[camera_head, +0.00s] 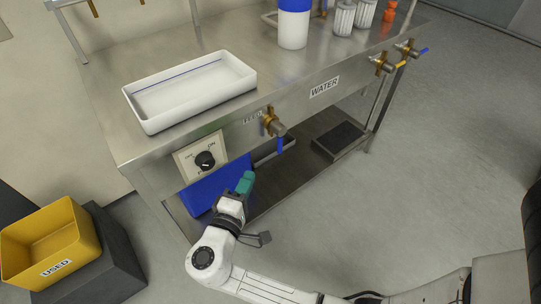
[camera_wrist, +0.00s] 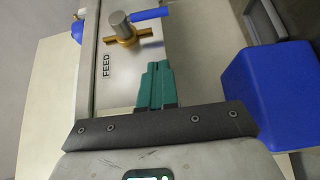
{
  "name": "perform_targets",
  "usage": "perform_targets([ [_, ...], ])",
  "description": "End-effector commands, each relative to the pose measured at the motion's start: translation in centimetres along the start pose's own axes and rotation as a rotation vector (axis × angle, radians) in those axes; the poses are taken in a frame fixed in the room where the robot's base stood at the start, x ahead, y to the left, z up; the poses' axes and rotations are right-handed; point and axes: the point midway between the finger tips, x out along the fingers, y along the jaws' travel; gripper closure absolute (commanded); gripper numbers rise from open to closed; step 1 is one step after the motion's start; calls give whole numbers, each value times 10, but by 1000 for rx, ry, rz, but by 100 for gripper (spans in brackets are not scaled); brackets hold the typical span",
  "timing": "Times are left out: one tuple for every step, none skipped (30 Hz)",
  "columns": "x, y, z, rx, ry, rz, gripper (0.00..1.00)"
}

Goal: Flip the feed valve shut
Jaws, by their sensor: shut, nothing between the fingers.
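In the wrist view the valve (camera_wrist: 123,28) shows at the upper middle, with the blue lever (camera_wrist: 151,13) pointing right in that picture. My gripper (camera_head: 247,179), with teal fingers, is below and left of the valve in the head view. The fingers (camera_wrist: 158,70) are together and empty, apart from the lever.
A knob panel (camera_head: 186,163) sits left of the valve. A blue bin (camera_head: 212,189) stands beneath the bench, near my gripper. Water valves (camera_head: 383,63) are at the right, and a white tray (camera_head: 152,124) lies on top. A yellow USED bin (camera_head: 82,240) stands left.

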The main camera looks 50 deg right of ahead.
Motion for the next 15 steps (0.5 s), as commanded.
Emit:
perform_targets([
  [11, -1, 1, 1, -4, 0, 100],
  [17, -1, 1, 1, -6, 0, 100],
  [25, -1, 1, 2, -4, 0, 100],
  [31, -1, 1, 2, -5, 1, 100],
  [37, -1, 1, 2, -5, 1, 100],
  [45, -1, 1, 2, -5, 1, 100],
  [50, -1, 1, 2, -5, 1, 100],
  [56, -1, 0, 1, -4, 1, 100],
  [64, -1, 1, 1, -5, 1, 100],
  [69, -1, 1, 1, -4, 1, 100],
  [74, -1, 1, 0, -4, 1, 100],
  [78, -1, 8, -2, -3, 0, 100],
  [81, -1, 11, -1, -4, 0, 100],
  [84, -1, 14, -1, -3, 1, 100],
  [87, -1, 18, -1, -2, 1, 100],
])
